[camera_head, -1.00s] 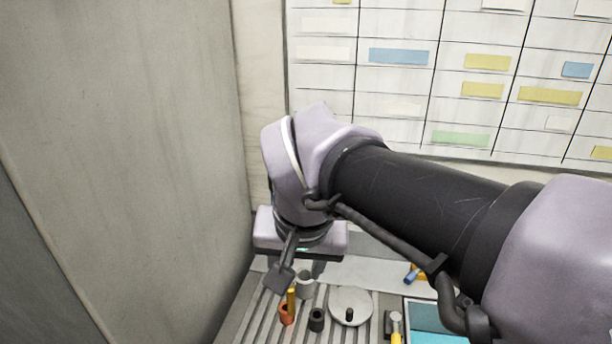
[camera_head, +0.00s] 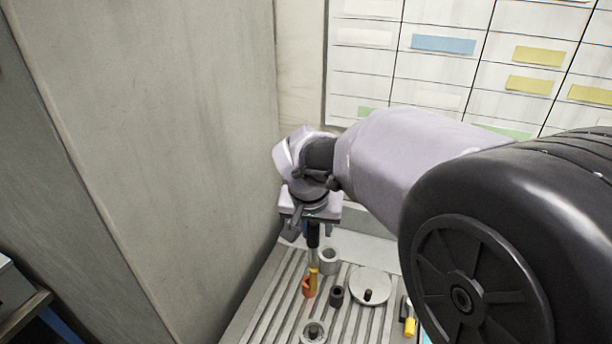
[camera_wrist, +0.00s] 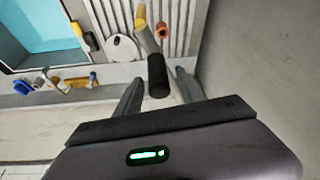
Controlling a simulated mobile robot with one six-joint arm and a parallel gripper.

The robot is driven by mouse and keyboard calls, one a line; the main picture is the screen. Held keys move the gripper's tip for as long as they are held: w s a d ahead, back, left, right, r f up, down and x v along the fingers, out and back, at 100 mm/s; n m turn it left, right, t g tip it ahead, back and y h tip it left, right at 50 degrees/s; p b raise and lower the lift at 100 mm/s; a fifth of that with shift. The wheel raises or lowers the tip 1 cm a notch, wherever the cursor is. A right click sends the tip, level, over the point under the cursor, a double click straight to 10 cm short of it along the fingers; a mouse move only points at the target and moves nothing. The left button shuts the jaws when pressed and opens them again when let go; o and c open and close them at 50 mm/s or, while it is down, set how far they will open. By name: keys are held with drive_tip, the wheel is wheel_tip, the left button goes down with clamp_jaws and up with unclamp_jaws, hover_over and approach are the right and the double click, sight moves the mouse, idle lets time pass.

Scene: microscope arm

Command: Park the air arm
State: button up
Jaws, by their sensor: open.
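My gripper (camera_wrist: 160,80) is open, its two grey fingers apart. In the wrist view a black-ended post (camera_wrist: 158,72) with a pale shaft shows between the fingertips; I cannot tell whether either finger touches it. In the head view my gripper (camera_head: 311,228) points down at the far left of the grooved bench, beside the tall panel. The black post (camera_head: 313,236) shows just below it, upright. I cannot tell for certain which part is the air arm; my own arm covers much of the right side.
On the grooved bench (camera_head: 268,318) stand a grey ring (camera_head: 329,256), an orange cup (camera_head: 308,290), a black cup (camera_head: 337,296) and a white disc (camera_head: 383,287). A yellow-ended tool (camera_head: 409,327) lies at right. A tall grey panel (camera_head: 180,140) bounds the left. A teal tray (camera_wrist: 38,28) shows in the wrist view.

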drive_tip(key=shift+w+d+f, duration=0.1)
drive_tip(key=shift+w+f, duration=0.15)
drive_tip(key=shift+f, duration=0.35)
drive_tip(key=shift+c, duration=0.5)
clamp_jaws()
idle(0.5)
